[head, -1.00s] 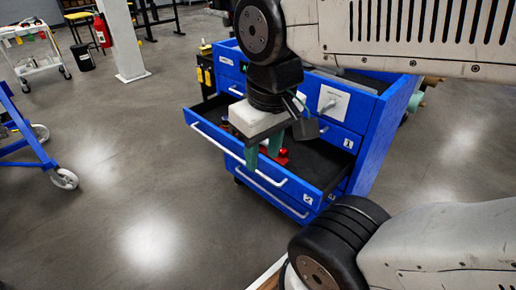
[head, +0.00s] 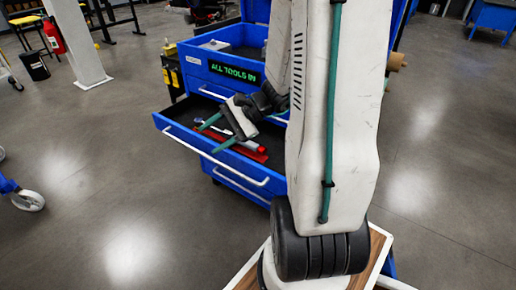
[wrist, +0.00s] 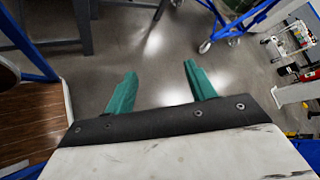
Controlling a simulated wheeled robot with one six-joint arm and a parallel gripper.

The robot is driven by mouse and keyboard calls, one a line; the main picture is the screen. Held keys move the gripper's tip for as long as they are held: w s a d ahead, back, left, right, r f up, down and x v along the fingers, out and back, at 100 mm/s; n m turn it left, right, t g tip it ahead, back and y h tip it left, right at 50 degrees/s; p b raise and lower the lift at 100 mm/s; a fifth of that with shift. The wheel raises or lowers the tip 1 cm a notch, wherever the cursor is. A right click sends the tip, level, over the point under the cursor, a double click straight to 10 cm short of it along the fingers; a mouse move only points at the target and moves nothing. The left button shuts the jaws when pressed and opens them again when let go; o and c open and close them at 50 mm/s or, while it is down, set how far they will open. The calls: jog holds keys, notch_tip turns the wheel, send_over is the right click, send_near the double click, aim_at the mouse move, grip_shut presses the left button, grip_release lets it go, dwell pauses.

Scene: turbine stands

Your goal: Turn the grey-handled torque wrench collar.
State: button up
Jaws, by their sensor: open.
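My gripper (head: 212,133) is open and empty in the head view, tilted sideways over the pulled-out drawer (head: 165,124) of the blue tool cabinet. In the wrist view my gripper's green fingers (wrist: 160,72) stand wide apart with only floor between them. I cannot tell whether this is the torque wrench; no grey handle or collar is clear. My gripper and arm hide part of the drawer.
The blue cabinet (head: 188,68) carries a green lit sign (head: 235,71) reading "ALL TOOLS IN". The drawer's white handle bar (head: 215,157) sticks out in front. A white pillar (head: 78,45) stands at the back left.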

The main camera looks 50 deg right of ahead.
aim_at(265, 151)
jog(key=d+f+m+t+h, duration=0.1)
jog(key=d+f+m+t, duration=0.1)
jog(key=d+f+m, duration=0.1)
jog(key=d+f+m+t+h, duration=0.1)
jog(key=d+f+m+t, duration=0.1)
jog(key=d, duration=0.4)
jog(key=d+f+m+t+h, duration=0.1)
jog(key=d+f+m+h, duration=0.1)
jog(key=d+f+m, duration=0.2)
jog(key=shift+s+d+f+t, duration=0.3)
jog(key=shift+d+f+t, duration=0.1)
jog(key=shift+d, duration=0.1)
jog(key=s+d+f+m+h, duration=0.2)
jog(key=d+f, duration=0.1)
jog(key=s+d+f+m+h, duration=0.2)
jog(key=d+f+m, duration=0.1)
jog(key=s+d+f+m+t+h, duration=0.1)
jog(key=s+d+f+m+h, duration=0.1)
jog(key=d+f, duration=0.1)
jog(key=shift+s+d+f, duration=0.1)
jog(key=shift+d+f, duration=0.15)
jog(key=shift+f, duration=0.1)
jog(key=shift+w+d+f+m+h, duration=0.1)
jog(key=shift+w+f+m+h, duration=0.15)
jog(key=shift+w+m+h, duration=0.05)
jog(key=x, duration=0.7)
jog(key=shift+r, duration=0.1)
jog(key=c, duration=1)
